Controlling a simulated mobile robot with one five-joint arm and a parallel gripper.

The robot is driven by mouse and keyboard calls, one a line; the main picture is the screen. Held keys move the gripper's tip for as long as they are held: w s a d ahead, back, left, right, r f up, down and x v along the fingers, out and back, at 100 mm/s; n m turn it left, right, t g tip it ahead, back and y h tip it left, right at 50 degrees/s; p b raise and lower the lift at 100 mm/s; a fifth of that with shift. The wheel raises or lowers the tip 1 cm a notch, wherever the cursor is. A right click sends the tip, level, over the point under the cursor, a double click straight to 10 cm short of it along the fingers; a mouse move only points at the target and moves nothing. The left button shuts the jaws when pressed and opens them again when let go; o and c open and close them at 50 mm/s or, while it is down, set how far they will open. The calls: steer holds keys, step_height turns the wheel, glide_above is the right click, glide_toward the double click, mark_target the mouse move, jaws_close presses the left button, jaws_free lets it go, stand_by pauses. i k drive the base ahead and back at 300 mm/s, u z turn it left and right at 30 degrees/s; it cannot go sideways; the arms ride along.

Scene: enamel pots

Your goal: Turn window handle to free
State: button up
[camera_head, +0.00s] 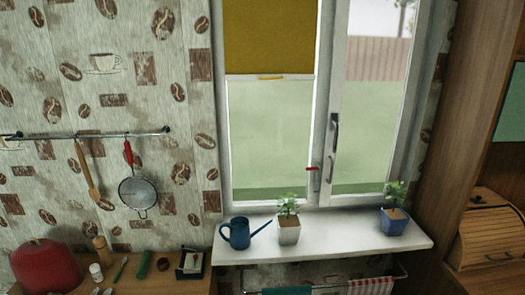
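The window (323,60) has two panes side by side in white frames. A long dark-grey handle (334,132) stands roughly upright on the frame just right of the middle post. Lower and to its left, a small red piece (312,168) lies level by a pale upright fitting (317,180) on the post; I cannot tell whether this is a second handle. My gripper is not in view.
A white sill (350,240) juts out below the window. A wooden bread box (490,235) stands at right.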

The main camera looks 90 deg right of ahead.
mark_target(336, 124)
steer(key=z, duration=1.45)
steer(key=k, duration=1.25)
steer(key=z, duration=0.65)
steer(key=i, duration=0.8)
